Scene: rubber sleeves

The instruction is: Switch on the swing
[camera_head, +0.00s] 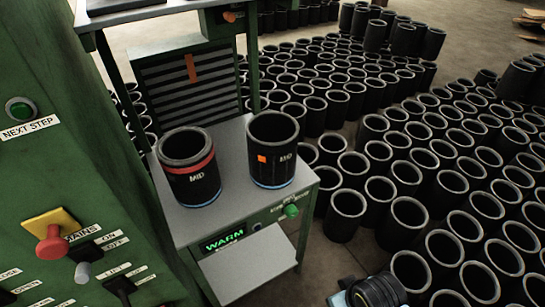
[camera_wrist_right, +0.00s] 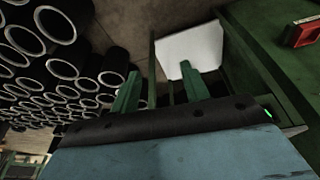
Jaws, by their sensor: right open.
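A green control panel (camera_head: 85,190) stands at the left in the head view. It has a red mushroom button on a yellow plate (camera_head: 50,240) and a label ending in "AINS" with "ON" and "OFF" below it. Beside these is a grey-tipped switch (camera_head: 82,272), and a black switch (camera_head: 120,288) sits lower right. No label reading "swing" is legible, and the panel's lower part is cut off. My right gripper (camera_wrist_right: 158,88) is open and empty in the right wrist view, with a white surface beyond it. My left gripper is not in view.
Two black sleeves marked "MID" (camera_head: 190,168) (camera_head: 273,150) stand on a grey bench (camera_head: 228,210). A lit "WARM" display (camera_head: 222,241) and a green knob (camera_head: 291,210) are on its front. Many black sleeves (camera_head: 409,218) crowd the floor at right.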

